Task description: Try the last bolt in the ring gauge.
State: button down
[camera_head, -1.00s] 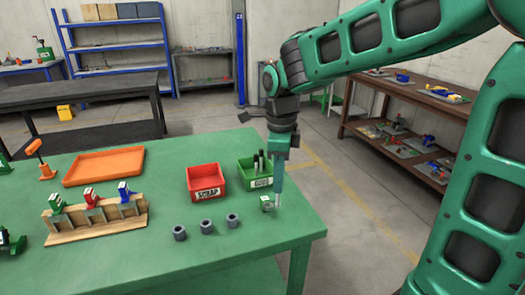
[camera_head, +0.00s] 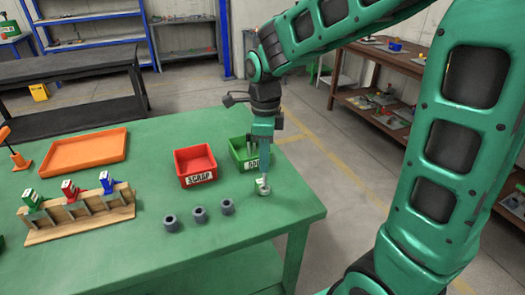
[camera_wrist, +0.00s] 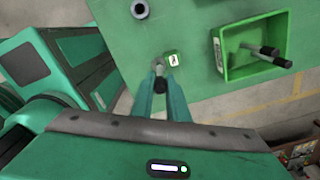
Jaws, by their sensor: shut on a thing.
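The ring gauge is a small green block with a white label (camera_wrist: 173,58), standing on the green table near its right end. It also shows in the head view (camera_head: 260,182), partly covered by my gripper. My gripper (camera_wrist: 160,88) points down and is shut on a dark-headed bolt (camera_wrist: 160,84). The bolt's paler end shows close beside the gauge in the wrist view; I cannot tell whether it touches or enters the ring. The green bin (camera_wrist: 222,72) stands behind the gauge with other bolts in it (camera_wrist: 268,52).
A red scrap bin (camera_head: 180,168) stands left of the green bin. Three grey hollow cylinders (camera_head: 199,215) stand in a row left of the gauge. The table's front right is clear.

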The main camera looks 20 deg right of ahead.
jog(key=shift+f, duration=0.3)
jog(key=shift+s+f, duration=0.1)
jog(key=shift+f, duration=0.7)
dwell(0.3)
dwell(0.5)
jog(key=shift+r, duration=2)
jog(key=shift+s, duration=0.1)
